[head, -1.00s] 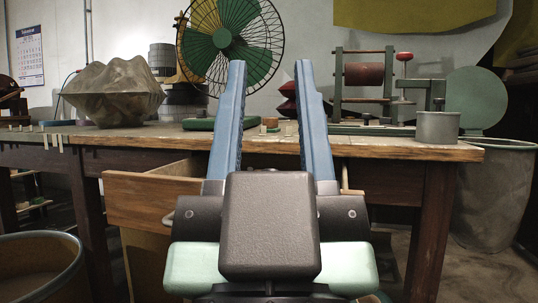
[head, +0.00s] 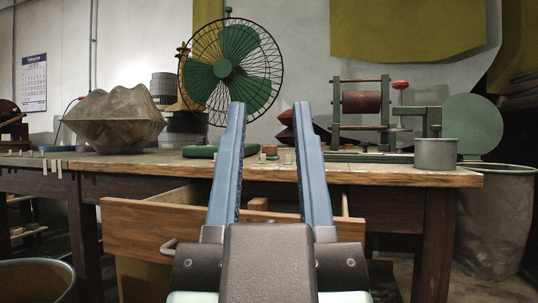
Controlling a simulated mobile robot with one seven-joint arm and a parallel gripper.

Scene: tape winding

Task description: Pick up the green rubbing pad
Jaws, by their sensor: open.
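A flat green pad (head: 198,152), which looks like the green rubbing pad, lies on the workbench (head: 390,176) in the head view, left of my gripper's left finger. My gripper (head: 270,104) points forward toward the bench with its two blue fingers wide apart and nothing between them. The fingers appear to be on the near side of the bench, and the pad's right end is close to the left finger in the picture. I cannot tell the exact depth between them.
An open wooden drawer (head: 150,228) juts out under the bench below my fingers. A fan (head: 223,68), a lumpy grey object (head: 115,122), a red-roller winding device (head: 362,103) and a metal cup (head: 436,153) stand on the bench. A small block (head: 269,150) sits beyond the fingers.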

